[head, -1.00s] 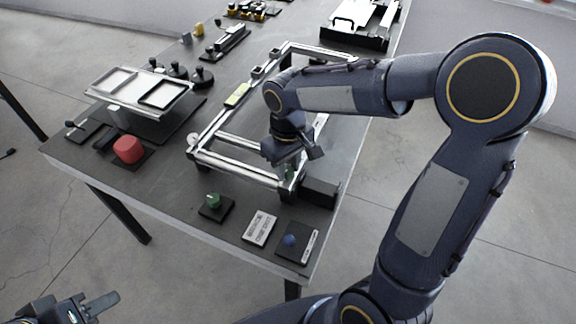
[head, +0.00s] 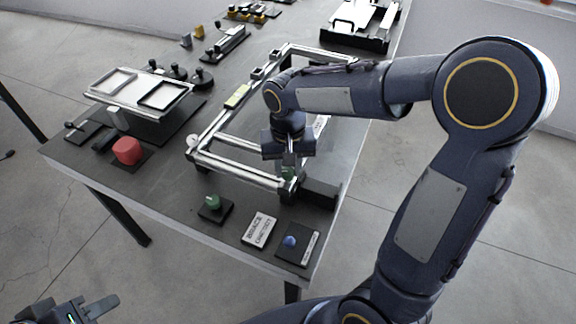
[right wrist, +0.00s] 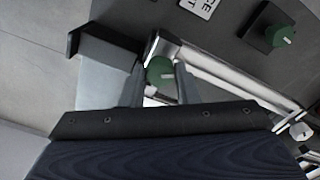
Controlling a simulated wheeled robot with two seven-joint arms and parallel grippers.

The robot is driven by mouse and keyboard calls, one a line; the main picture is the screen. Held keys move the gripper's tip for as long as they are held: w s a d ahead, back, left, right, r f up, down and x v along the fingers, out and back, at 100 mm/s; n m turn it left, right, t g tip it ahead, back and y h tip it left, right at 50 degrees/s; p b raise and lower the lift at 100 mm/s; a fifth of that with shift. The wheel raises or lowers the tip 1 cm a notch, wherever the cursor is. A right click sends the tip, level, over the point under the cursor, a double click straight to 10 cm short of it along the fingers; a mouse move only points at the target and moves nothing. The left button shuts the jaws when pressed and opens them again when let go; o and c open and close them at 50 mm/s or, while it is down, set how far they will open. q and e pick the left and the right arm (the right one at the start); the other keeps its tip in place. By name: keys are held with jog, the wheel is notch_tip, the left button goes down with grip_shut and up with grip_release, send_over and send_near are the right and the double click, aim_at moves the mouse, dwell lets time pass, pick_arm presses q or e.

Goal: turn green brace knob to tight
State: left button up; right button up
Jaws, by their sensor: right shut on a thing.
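A green knob (head: 287,173) sits at the near right corner of the silver frame (head: 235,174). My right gripper (head: 288,168) points down over that corner and is shut on this knob. In the right wrist view the green knob (right wrist: 160,71), with a pale mark on its top, sits between the two fingers (right wrist: 160,80). A second green knob (head: 213,201) stands on a small black base in front of the frame; it also shows in the right wrist view (right wrist: 283,36). My left gripper (head: 88,309) is at the bottom left, partly cut off, away from the table.
A printed label plate (head: 259,229) and a blue knob on a dark plate (head: 290,241) lie near the table's front edge. A black block (head: 320,192) stands beside the frame corner. A red knob (head: 127,150) and a two-part tray (head: 138,90) are at the left.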

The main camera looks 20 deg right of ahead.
aim_at(288, 171)
dwell(0.3)
jog(key=o, duration=1)
jog(key=shift+c, duration=0.2)
jog(key=shift+r, duration=0.1)
notch_tip(288, 171, up, 8)
jog(key=shift+f+p, duration=0.15)
jog(key=shift+p, duration=0.15)
jog(key=s+f+n+t+y, duration=0.1)
jog(key=s+t, duration=0.4)
jog(key=s, duration=1.2)
jog(key=n+y, duration=0.1)
jog(key=y, duration=0.1)
jog(key=shift+s+d+f+t+y+p, duration=0.2)
jog(key=shift+s+f+t+y+p, duration=0.1)
jog(key=shift+f+y, duration=0.1)
